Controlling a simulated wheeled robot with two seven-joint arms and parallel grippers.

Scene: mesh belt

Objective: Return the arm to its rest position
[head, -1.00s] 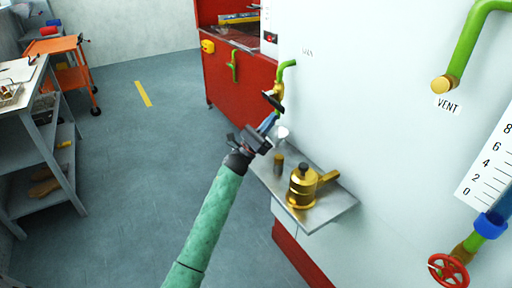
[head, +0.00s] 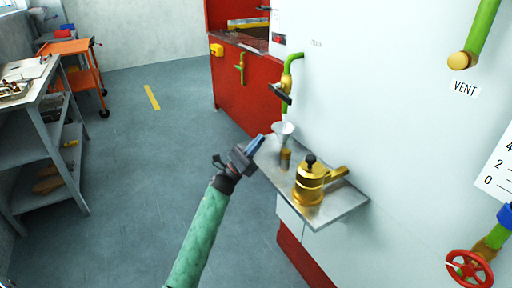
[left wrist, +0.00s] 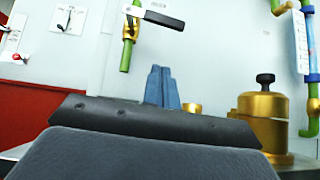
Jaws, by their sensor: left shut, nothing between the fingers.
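My left arm comes in from the lower left in the head view, with a green sleeve. Its left gripper (head: 257,143) has blue fingers that are shut and empty, just left of the small metal shelf (head: 328,214). In the left wrist view the blue fingertips (left wrist: 162,86) stand together, pointing at the white wall. My right gripper is not in view.
On the shelf stand a brass pot (head: 309,183) with a black knob and a funnel (head: 284,130) below a green tap pipe (head: 292,62). A red valve wheel (head: 470,268) is at lower right. A grey rack (head: 45,150) stands left. Floor between is clear.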

